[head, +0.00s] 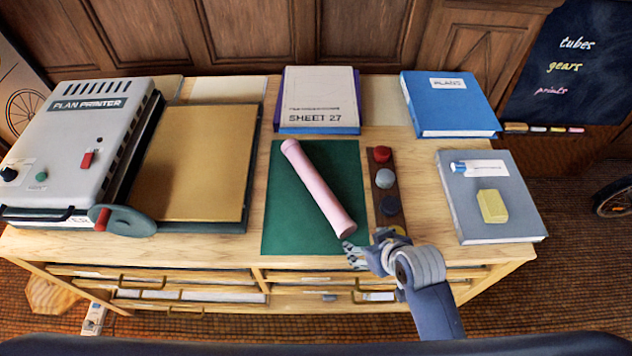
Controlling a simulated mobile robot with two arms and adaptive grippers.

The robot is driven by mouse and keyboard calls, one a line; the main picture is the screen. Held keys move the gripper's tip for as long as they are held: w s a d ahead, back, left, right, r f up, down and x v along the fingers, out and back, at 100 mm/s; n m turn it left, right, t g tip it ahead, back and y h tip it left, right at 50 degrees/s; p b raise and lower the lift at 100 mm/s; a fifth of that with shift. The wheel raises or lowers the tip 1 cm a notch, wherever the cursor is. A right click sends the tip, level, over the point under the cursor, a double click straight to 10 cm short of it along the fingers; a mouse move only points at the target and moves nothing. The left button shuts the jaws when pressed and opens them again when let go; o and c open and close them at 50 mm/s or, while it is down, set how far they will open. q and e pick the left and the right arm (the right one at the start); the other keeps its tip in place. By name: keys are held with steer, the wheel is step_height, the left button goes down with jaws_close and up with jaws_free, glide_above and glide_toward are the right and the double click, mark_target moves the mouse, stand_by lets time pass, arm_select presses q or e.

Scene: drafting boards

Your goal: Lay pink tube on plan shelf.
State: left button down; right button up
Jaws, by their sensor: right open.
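The pink tube (318,187) lies slantwise on a dark green mat (285,225) in the middle of the desk. Its upper end points to the back left and its lower end to the front right. My right gripper (350,252) is open and empty, just in front of the tube's lower end, near the mat's front right corner. I cannot tell from the picture whether it touches the tube. I cannot tell which part of the scene is the plan shelf. My left gripper is not in view.
Right of the mat is a strip (393,221) with several round knobs. A grey plan printer (75,140) and a gold panel (195,160) fill the left. A sheet stack (318,98), blue binder (450,103) and grey book (500,225) stand around. Drawers (190,275) are below.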

steer(key=n+t+y, duration=0.1)
steer(key=n+t, duration=0.1)
glide_toward(332, 204)
steer(key=shift+w+d+f, duration=0.3)
steer(key=shift+d+f, duration=0.1)
steer(key=shift+f, duration=0.15)
steer(key=shift+w+a+f, duration=0.1)
steer(key=shift+w+a, duration=0.1)
steer(key=shift+w, duration=0.1)
steer(key=x, duration=0.4)
steer(key=shift+a, duration=0.1)
steer(key=shift+w+a+f, duration=0.1)
steer(key=shift+w+f, duration=0.15)
steer(key=shift+f, duration=0.05)
steer(key=shift+w+a+f, duration=0.15)
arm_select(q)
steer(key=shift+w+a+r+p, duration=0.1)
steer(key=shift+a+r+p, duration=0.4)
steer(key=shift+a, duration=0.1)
arm_select(e)
steer(key=shift+a+x, duration=0.15)
steer(key=shift+x, duration=1)
steer(key=shift+a+x, duration=0.1)
steer(key=shift+x, duration=1.1)
steer(key=shift+c, duration=0.5)
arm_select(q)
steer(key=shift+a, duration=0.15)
arm_select(e)
steer(key=c, duration=1.1)
